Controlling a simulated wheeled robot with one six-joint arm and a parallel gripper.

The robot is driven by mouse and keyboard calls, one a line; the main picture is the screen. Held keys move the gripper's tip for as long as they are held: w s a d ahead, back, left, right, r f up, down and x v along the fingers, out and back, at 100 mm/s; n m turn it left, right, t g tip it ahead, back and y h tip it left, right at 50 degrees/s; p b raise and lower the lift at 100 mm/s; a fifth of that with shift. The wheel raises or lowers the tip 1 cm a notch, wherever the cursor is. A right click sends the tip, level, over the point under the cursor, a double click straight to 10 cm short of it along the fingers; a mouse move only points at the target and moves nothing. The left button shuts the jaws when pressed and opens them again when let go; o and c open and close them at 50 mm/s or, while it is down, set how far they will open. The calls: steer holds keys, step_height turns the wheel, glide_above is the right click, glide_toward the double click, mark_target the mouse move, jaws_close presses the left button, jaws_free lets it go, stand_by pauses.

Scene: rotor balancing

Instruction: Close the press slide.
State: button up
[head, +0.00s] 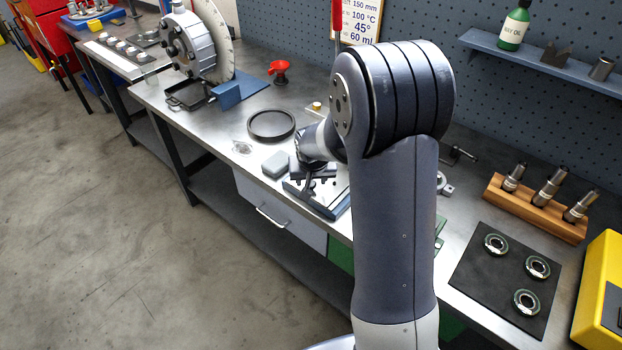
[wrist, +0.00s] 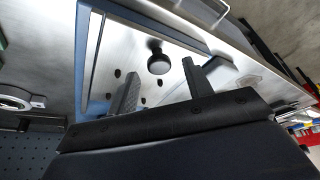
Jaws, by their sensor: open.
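The press slide (wrist: 185,40) appears as a bright metal plate with a blue edge and several dark holes. In the head view it shows as a metal plate with a blue edge (head: 338,206) on the bench, partly hidden by my arm. A round black knob (wrist: 158,62) stands on the plate. My gripper (wrist: 161,70) is open, with one finger on each side of the knob in the wrist view. I cannot tell whether either finger touches it. In the head view my gripper (head: 318,184) is low over the plate.
A grey-green block (head: 276,164) and a black ring (head: 271,125) lie left of the plate. A wooden rack (head: 535,208) and a dark mat with rings (head: 490,283) are at right. The bench's front edge is close to the plate.

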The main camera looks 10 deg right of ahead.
steer(key=shift+w+f, duration=0.2)
steer(key=shift+f, duration=0.45)
jaws_close()
steer(key=shift+d, duration=0.1)
